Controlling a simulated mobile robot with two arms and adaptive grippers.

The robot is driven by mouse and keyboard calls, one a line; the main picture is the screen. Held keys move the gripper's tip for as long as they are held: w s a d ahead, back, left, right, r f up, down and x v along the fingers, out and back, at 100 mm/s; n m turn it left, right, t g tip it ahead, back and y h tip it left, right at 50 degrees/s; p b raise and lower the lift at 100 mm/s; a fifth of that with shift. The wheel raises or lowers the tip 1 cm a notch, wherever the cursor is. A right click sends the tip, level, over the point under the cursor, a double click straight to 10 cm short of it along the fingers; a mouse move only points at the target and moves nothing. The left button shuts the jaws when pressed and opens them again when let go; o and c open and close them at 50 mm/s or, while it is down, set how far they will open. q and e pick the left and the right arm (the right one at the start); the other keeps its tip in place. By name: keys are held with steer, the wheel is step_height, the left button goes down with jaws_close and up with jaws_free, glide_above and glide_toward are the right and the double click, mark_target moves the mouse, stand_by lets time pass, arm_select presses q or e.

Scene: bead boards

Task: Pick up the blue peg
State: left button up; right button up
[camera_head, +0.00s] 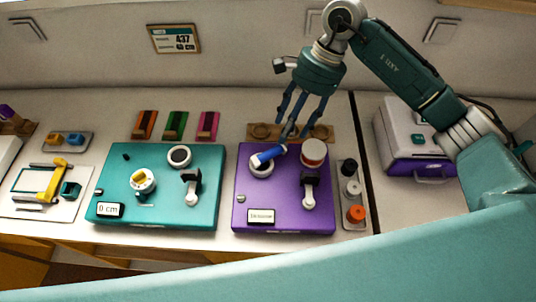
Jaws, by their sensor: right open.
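The blue peg (268,155) is a short dark-blue cylinder at the back left of the purple board (283,195). It lies tilted over a white round holder (261,170); I cannot tell whether it sits in it or only rests on it. My right gripper (293,131) reaches down from above, its fingers spread open. The fingertips are just above and to the right of the peg's right end, which they partly overlap in this view. Contact cannot be told. My left gripper is out of view.
A black-and-white lever (308,190) is on the same board. A teal board (150,205) lies left; a tray (346,218) with several knobs is right. A brown rack (262,132) is behind.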

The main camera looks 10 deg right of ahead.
mark_target(275, 152)
steer(key=x, duration=0.3)
steer(key=shift+a+p, duration=0.1)
steer(key=shift+p, duration=0.25)
steer(key=p+x, duration=0.1)
steer(key=x, duration=0.1)
steer(key=p+x, duration=0.2)
steer(key=x, duration=0.1)
steer(key=shift+s+a+r, duration=0.2)
steer(key=shift+a, duration=0.1)
steer(key=shift+f, duration=0.35)
jaws_close()
